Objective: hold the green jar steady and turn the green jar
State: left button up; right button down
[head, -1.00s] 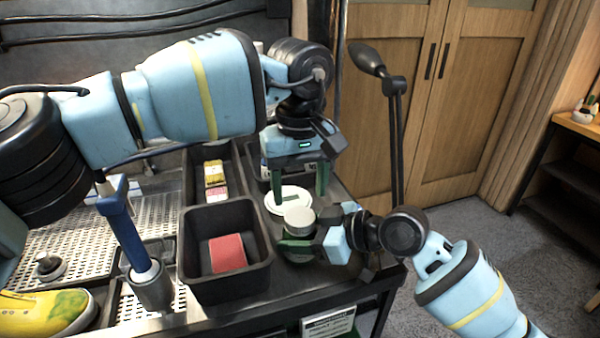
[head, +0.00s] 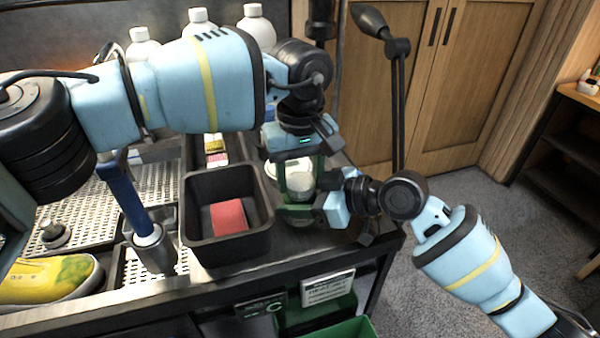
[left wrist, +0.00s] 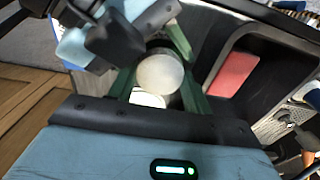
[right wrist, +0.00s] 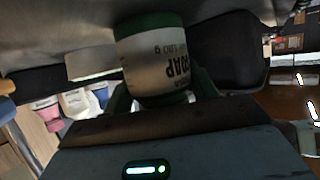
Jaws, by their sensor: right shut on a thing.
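My right gripper (head: 300,208) is shut on the jar's body from the right side. My left gripper (head: 301,180) points down from above, its green fingers apart on either side of the jar's top. Contact between those fingers and the top cannot be made out. The jar's lower part is partly hidden.
A black bin (head: 205,248) with a red block (head: 228,216) stands just left of the jar. The table's right edge is near. A yellow-green sneaker (head: 45,282) lies far left.

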pick_arm(q)
jog(key=shift+c, duration=0.8)
jog(key=n, duration=1.2)
jog(key=shift+n, duration=0.3)
jog(key=n, duration=0.4)
jog(key=shift+r, duration=0.1)
jog(key=o, duration=1.1)
